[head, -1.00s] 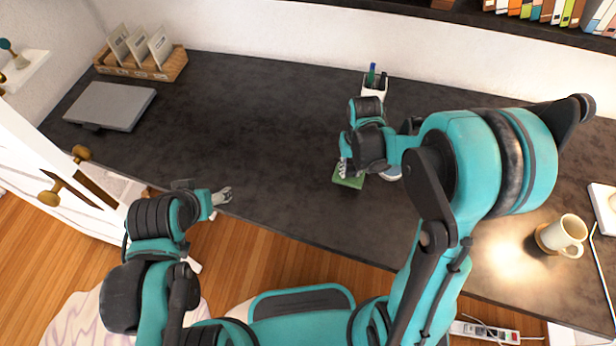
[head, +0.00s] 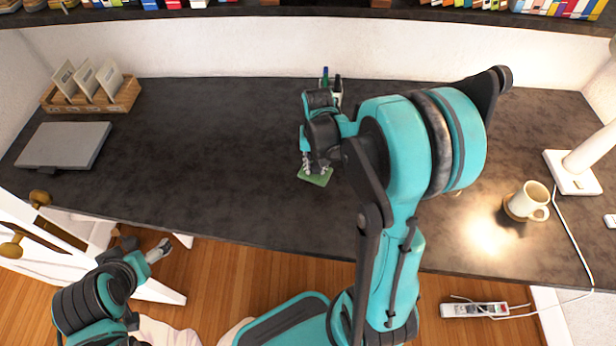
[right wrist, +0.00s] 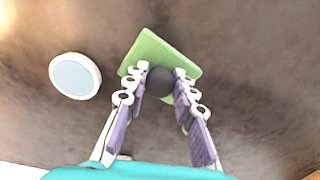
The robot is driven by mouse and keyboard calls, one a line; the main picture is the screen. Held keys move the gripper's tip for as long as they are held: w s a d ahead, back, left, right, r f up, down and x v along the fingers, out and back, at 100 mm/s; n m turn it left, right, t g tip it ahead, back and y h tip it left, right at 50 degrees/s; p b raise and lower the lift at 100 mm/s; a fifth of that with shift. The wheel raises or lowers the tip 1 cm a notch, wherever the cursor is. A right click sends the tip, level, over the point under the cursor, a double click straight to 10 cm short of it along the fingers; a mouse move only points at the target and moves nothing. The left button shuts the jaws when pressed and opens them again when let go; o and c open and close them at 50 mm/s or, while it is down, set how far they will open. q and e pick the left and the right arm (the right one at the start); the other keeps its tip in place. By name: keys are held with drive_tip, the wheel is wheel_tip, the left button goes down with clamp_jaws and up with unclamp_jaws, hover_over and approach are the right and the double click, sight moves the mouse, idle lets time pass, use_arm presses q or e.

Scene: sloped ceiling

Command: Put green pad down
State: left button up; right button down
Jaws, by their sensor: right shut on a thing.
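The green pad (head: 317,179) is a small flat square on or just above the dark desk, right of the desk's middle. My right gripper (head: 314,168) points down at it and is shut on it. In the right wrist view, the green pad (right wrist: 152,50) lies at the fingertips, with a dark round knob-like part between the two fingers. I cannot tell whether the pad touches the desk. My left gripper (head: 159,251) hangs empty in front of the desk's front edge, low at the left; its finger opening is too small to judge.
A white round disc (right wrist: 75,76) lies beside the pad. A pen cup (head: 337,93) stands behind my right gripper. A mug (head: 528,201) and lamp base (head: 573,172) are at right. A grey laptop-like slab (head: 63,146) and file box (head: 92,98) are at left. The middle-left desk is clear.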

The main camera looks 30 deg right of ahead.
drive_tip(key=shift+w+a+f, duration=0.65)
drive_tip(key=shift+w+f, duration=0.2)
drive_tip(key=shift+w, duration=0.15)
wheel_tip(320, 180, down, 4)
drive_tip(key=shift+r+b, duration=0.1)
drive_tip(key=shift+b, duration=1.1)
drive_tip(key=c, duration=1.3)
unclamp_jaws()
drive_tip(key=shift+o, duration=0.2)
